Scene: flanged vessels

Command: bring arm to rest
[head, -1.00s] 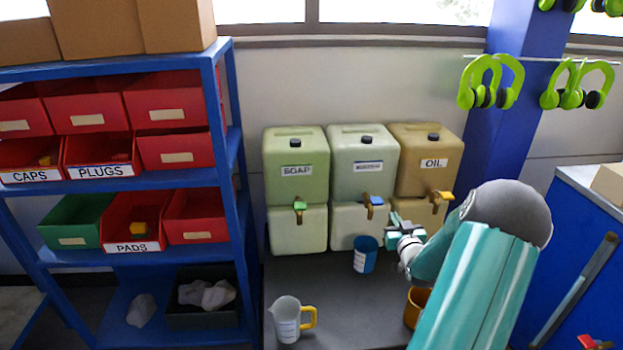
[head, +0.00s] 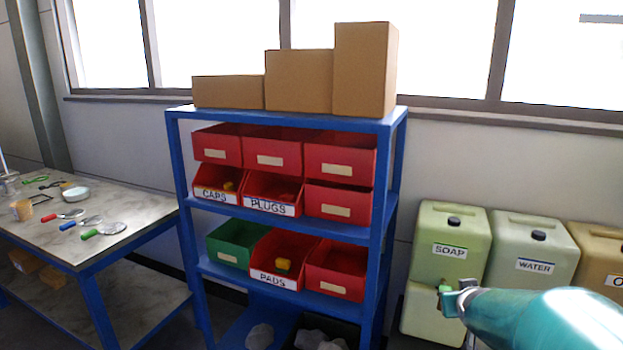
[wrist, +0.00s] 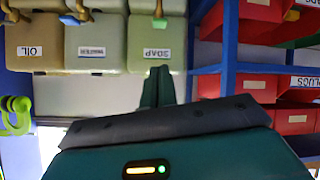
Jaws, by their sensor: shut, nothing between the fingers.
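My gripper (head: 450,297) shows at the lower right of the head view, at the end of my teal arm, in front of the green soap container (head: 449,248). The wrist view is upside down and shows my gripper's dark fingers (wrist: 160,84) together, with nothing between them. Beyond them is the soap container (wrist: 156,38), with its green tap hanging in the picture. My arm runs out of the head view at the lower right.
The water container (head: 530,255) and the tan oil container (head: 600,255) stand right of the soap. A blue shelf (head: 390,120) holds red bins, a green bin (head: 235,240) and cardboard boxes (head: 300,80). A workbench (head: 150,205) with several tools stands at left.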

